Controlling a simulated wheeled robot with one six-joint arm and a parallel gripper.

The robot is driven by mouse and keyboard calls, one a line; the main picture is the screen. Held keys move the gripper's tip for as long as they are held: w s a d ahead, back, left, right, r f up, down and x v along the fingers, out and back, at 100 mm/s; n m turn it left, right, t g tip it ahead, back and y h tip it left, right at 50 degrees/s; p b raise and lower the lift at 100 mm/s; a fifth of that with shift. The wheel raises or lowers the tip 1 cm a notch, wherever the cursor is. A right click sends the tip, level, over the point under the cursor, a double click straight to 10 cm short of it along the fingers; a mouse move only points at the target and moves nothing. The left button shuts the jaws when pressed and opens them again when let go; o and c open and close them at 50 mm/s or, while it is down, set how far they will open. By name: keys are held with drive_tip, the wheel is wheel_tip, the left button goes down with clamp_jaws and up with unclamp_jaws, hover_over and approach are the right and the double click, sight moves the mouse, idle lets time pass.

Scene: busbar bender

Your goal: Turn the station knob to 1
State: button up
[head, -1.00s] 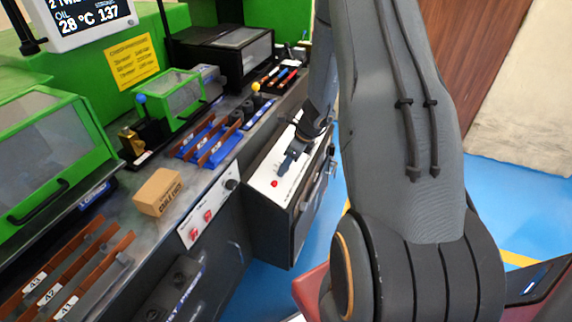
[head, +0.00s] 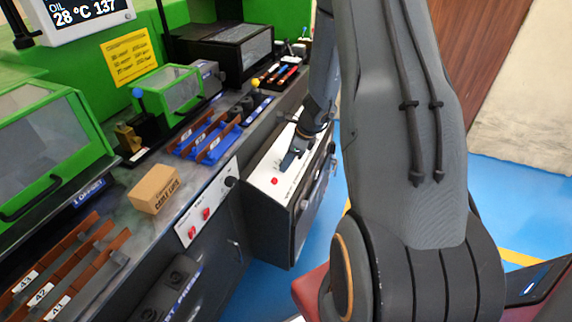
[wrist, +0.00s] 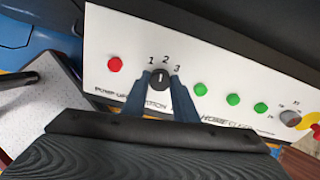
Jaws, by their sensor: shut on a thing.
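The station knob (wrist: 159,79) is a small black dial on a white panel (wrist: 108,42), under the numbers 1, 2 and 3 in the wrist view. Its white mark points roughly up in the picture; I cannot tell exactly which number it lines up with. My gripper (wrist: 160,87) is shut on the knob, with one blue-grey finger on each side of it. In the head view my gripper (head: 290,160) is at the white panel (head: 264,176) of a dark cabinet, and hides the knob there.
A red button (wrist: 114,64) lies left of the knob. Several green buttons (wrist: 200,89) and a grey dial (wrist: 290,118) lie to the right. A cardboard box (head: 154,189) and blue trays (head: 212,146) stand on the bench.

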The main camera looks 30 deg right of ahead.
drive_tip(key=n+b, duration=0.4)
drive_tip(key=b, duration=0.1)
drive_tip(key=shift+a+f, duration=0.1)
drive_tip(key=shift+f, duration=0.1)
drive_tip(key=n+b, duration=0.3)
drive_tip(key=shift+s+r+b, duration=0.1)
drive_tip(key=shift+s+b, duration=0.05)
drive_tip(key=shift+b, duration=0.2)
drive_tip(key=shift+a, duration=0.1)
drive_tip(key=o, duration=1.1)
drive_tip(key=shift+t, duration=0.3)
drive_tip(key=shift+c, duration=0.2)
drive_tip(key=shift+r, duration=0.1)
drive_tip(key=shift+r, duration=0.1)
drive_tip(key=p+v, duration=0.1)
drive_tip(key=v, duration=0.6)
drive_tip(key=shift+s+r, duration=0.15)
drive_tip(key=shift+r, duration=0.1)
